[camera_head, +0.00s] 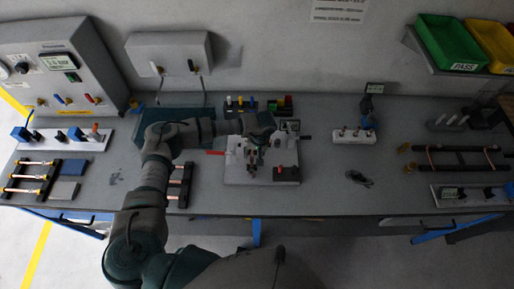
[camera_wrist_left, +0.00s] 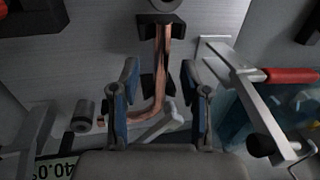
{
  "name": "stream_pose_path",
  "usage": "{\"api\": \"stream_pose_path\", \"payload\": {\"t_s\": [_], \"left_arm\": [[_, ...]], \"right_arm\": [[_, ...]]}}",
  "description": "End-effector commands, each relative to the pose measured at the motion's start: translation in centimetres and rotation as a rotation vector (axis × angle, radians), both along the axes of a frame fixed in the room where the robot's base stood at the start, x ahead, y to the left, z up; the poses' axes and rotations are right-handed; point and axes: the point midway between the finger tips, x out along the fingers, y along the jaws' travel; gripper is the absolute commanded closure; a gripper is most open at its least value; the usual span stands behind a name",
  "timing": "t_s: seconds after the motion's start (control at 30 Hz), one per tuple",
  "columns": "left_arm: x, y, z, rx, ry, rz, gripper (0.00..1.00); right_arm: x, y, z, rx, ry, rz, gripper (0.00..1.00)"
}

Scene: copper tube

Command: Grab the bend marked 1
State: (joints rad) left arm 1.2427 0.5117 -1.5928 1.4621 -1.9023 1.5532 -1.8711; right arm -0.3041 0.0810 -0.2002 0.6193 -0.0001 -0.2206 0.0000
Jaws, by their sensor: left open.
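A copper tube with a bend (camera_wrist_left: 161,75) shows in the left wrist view, running down the middle and curving left at its lower end. Dark holders sit at its top and beside its straight part. My left gripper (camera_wrist_left: 161,92) is open, with one blue-padded finger on each side of the tube; contact cannot be told. In the head view my left gripper (camera_head: 256,155) is over the white fixture board (camera_head: 235,177). The arm and gripper hide part of the board. I cannot read a mark 1 on the bend. My right gripper is not in view.
A red-handled lever (camera_wrist_left: 290,75) stands close to the right of the gripper, and a display (camera_wrist_left: 55,170) is at lower left in the wrist view. A rack with copper pieces (camera_head: 181,184) lies left of the board.

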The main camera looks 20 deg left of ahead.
Motion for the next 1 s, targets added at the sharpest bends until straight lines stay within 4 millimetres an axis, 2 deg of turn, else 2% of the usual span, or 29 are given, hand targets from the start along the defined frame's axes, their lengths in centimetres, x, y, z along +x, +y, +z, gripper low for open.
{"api": "stream_pose_path", "payload": {"t_s": [0.13, 0.17, 0.3, 0.33, 0.77, 1.0], "left_arm": [[0.0, 0.0, 0.0, 0.0, 0.0, 0.0, 0.54], [0.0, 0.0, 0.0, 0.0, 0.0, 0.0, 0.59], [0.0, 0.0, 0.0, 0.0, 0.0, 0.0, 0.94], [0.0, 0.0, 0.0, 0.0, 0.0, 0.0, 1.0], [0.1, 0.0, 0.3, -0.002, -0.001, 0.0, 1.0], [0.2, -0.1, 2.6, -0.003, -0.005, -0.001, 1.0]], "right_arm": [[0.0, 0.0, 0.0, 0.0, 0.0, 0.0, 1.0], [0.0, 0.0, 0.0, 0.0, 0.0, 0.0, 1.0], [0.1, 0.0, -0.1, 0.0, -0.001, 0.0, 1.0], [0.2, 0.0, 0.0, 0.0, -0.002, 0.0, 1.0], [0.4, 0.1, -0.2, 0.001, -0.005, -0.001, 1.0], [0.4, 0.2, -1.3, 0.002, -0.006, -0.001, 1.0]]}}
